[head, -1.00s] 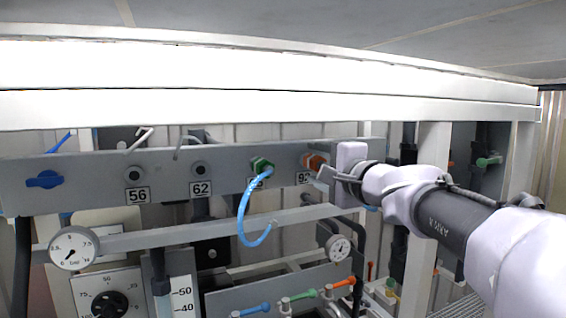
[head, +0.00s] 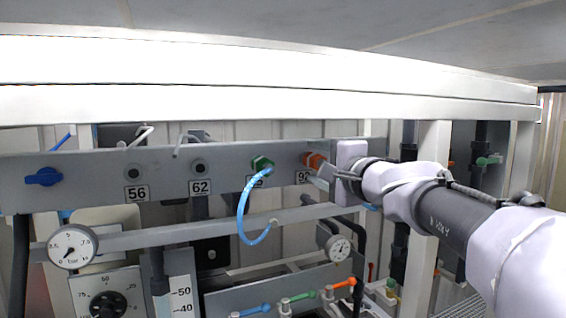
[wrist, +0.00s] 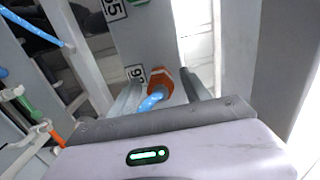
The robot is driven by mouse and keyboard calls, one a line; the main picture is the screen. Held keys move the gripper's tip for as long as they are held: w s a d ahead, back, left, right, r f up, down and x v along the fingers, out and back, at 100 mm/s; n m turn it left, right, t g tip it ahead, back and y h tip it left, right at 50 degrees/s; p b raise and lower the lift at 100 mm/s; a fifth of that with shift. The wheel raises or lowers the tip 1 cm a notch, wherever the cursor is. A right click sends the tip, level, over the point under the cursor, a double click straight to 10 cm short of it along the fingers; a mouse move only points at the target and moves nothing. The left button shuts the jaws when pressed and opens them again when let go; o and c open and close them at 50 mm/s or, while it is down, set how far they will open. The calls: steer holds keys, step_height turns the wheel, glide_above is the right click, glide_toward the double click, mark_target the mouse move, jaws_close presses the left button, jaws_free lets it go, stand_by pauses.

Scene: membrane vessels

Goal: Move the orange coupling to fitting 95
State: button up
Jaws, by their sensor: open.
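The orange coupling (head: 314,161) sits on the grey panel at the fitting labelled 92. In the wrist view the orange coupling (wrist: 158,82) shows between my finger tips with a blue hose running from it toward me. My gripper (head: 326,173) is in front of the coupling; in the wrist view my gripper (wrist: 161,84) is open, with one finger on each side of it. Contact cannot be told. A green coupling (head: 262,163) with a blue hose sits left of it. Its label (wrist: 114,9) ends in 5 and is partly cut off in the wrist view.
Fittings labelled 56 (head: 135,172) and 62 (head: 199,167) on the left carry no coupling. A blue hose (head: 242,215) loops below the green coupling. A rail (head: 190,230), gauges (head: 73,246) and coloured valve handles (head: 300,297) lie below. A white beam crosses above.

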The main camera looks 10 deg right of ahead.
jaws_close()
steer(key=shift+f, duration=0.1)
stand_by(0.3)
steer(key=shift+s+d, duration=0.1)
steer(key=shift+s, duration=0.15)
steer(key=shift+r+v, duration=0.2)
steer(key=shift+v, duration=0.7)
steer(key=shift+f+b, duration=0.15)
steer(key=shift+b, duration=0.2)
steer(key=shift+s, duration=0.1)
steer(key=shift+b+v, duration=0.5)
steer(key=shift+v, duration=1.3)
